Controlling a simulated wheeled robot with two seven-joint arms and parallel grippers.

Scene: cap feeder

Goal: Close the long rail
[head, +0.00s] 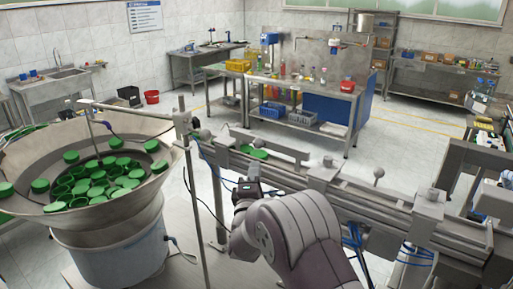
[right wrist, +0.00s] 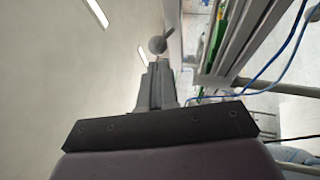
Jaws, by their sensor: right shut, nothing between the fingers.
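The long rail (head: 270,146) appears to be the grey bar along the upper side of the feeder track in the head view. A green cap (head: 257,154) shows in the gap beside it, so the rail looks apart from the track's near side. My right gripper (head: 248,182) is on the near side of the track, shut and empty. In the right wrist view its fingers (right wrist: 155,82) are together, and a round grey knob (right wrist: 157,45) shows just beyond their tips. I cannot tell whether they touch. My left gripper is not in view.
The feeder bowl (head: 140,185) with many green caps stands at left. A thin post (head: 190,170) rises between bowl and track. Ball knobs (head: 378,172) stand up along the track. Blue cables hang by the track (head: 440,220). Workbenches are farther back.

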